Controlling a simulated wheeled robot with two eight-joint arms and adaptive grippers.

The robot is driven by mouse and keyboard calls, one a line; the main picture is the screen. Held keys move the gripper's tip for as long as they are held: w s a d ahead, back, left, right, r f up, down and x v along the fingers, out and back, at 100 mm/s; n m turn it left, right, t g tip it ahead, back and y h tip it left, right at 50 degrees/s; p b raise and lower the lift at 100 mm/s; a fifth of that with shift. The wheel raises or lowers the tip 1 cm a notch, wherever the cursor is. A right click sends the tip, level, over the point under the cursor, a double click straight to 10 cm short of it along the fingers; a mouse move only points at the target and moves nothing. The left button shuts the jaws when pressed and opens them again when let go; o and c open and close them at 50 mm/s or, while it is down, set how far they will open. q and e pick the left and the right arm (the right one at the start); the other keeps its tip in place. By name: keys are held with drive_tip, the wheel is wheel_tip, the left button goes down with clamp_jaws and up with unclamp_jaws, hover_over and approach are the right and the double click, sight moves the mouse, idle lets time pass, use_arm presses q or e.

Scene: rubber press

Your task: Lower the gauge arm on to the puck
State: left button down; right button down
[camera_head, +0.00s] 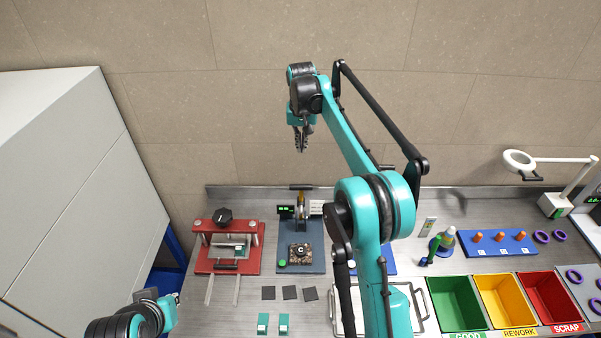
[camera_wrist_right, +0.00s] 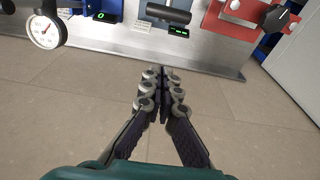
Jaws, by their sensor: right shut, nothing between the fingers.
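My right gripper (camera_head: 302,147) is shut and empty, high in front of the wall beyond the bench; its closed fingers fill the middle of the right wrist view (camera_wrist_right: 162,80). A round white dial gauge (camera_wrist_right: 46,31) shows at the upper left there, apart from the fingers. In the head view my right arm seems to hide it. A stand with a black bar handle (camera_head: 300,187) rises behind a block marked C (camera_head: 300,251) on a blue-grey base (camera_head: 287,267). I cannot make out a puck. My left gripper (camera_head: 177,298) is at the lower left, its jaws unclear.
A red press (camera_head: 225,262) stands left of the blue-grey base. Dark squares (camera_head: 290,292) and teal-white blocks (camera_head: 284,323) lie in front. Green (camera_head: 455,301), yellow (camera_head: 504,298) and red (camera_head: 549,294) bins, and a lamp (camera_head: 548,159), are at the right.

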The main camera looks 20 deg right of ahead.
drive_tip(key=f, duration=0.3)
drive_tip(key=s+f+p, duration=0.1)
drive_tip(key=f, duration=0.3)
drive_tip(key=s+f, duration=0.1)
drive_tip(key=f, duration=0.3)
drive_tip(key=shift+s+a+f, duration=0.1)
drive_tip(key=shift+a, duration=0.2)
drive_tip(key=shift+f, duration=0.15)
